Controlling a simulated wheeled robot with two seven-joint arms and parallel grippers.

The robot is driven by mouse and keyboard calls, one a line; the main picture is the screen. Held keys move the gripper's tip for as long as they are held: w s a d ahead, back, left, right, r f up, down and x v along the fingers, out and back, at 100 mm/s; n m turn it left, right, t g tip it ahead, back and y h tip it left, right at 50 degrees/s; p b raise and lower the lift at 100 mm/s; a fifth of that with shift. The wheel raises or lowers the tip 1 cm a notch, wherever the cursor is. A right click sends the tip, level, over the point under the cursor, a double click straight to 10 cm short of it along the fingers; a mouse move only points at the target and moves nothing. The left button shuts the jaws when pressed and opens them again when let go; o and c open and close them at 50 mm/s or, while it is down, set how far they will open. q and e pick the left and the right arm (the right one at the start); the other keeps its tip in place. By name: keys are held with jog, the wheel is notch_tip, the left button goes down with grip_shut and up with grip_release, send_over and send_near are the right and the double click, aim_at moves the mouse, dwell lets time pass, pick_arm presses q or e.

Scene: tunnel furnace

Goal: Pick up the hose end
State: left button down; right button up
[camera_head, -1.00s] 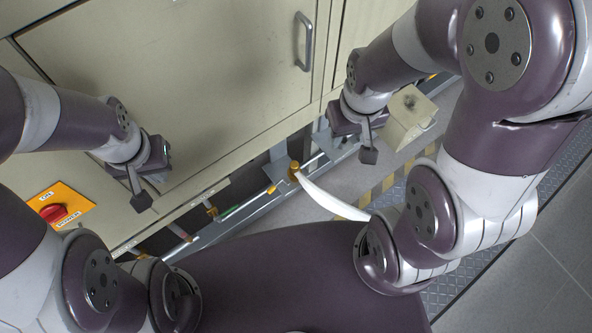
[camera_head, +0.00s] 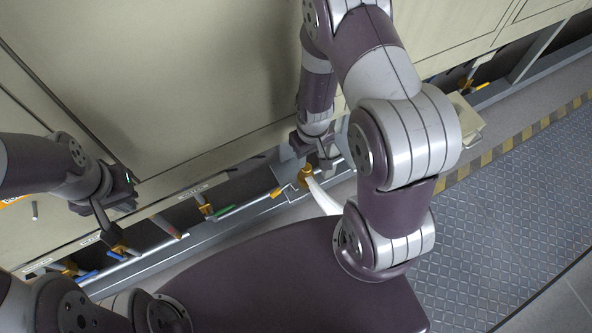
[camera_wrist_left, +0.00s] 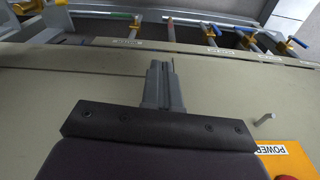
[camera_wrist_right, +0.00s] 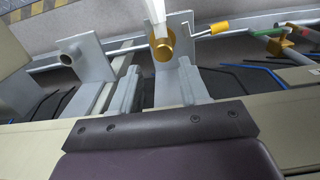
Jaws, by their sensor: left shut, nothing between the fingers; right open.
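The hose end is a brass fitting (camera_head: 305,176) on a white hose (camera_head: 322,196), at a bracket along the lower rail of the furnace. My right gripper (camera_head: 322,163) is open and close to the fitting in the head view. In the right wrist view the brass fitting (camera_wrist_right: 163,50) shows just beyond the open fingers (camera_wrist_right: 158,80), in line with the gap, with the white hose (camera_wrist_right: 155,14) running up from it. I cannot tell whether a finger touches it. My left gripper (camera_head: 112,237) is shut and empty, in front of the panel; its closed fingers (camera_wrist_left: 162,72) show in the left wrist view.
A grey bracket with a round stub (camera_wrist_right: 75,55) stands beside the fitting. Pipes and coloured valve handles (camera_head: 205,209) line the rail. A beige box (camera_head: 465,122) sits to the right. The patterned floor plate (camera_head: 500,215) is clear.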

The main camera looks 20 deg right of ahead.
aim_at(307, 173)
notch_tip(307, 173, down, 7)
jog(key=shift+r+b, duration=0.2)
jog(key=shift+b, duration=0.6)
jog(key=f+b, duration=0.1)
jog(key=f, duration=0.4)
jog(key=shift+w+a+b, duration=0.2)
jog(key=shift+b, duration=0.15)
jog(key=shift+r, duration=0.1)
grip_shut()
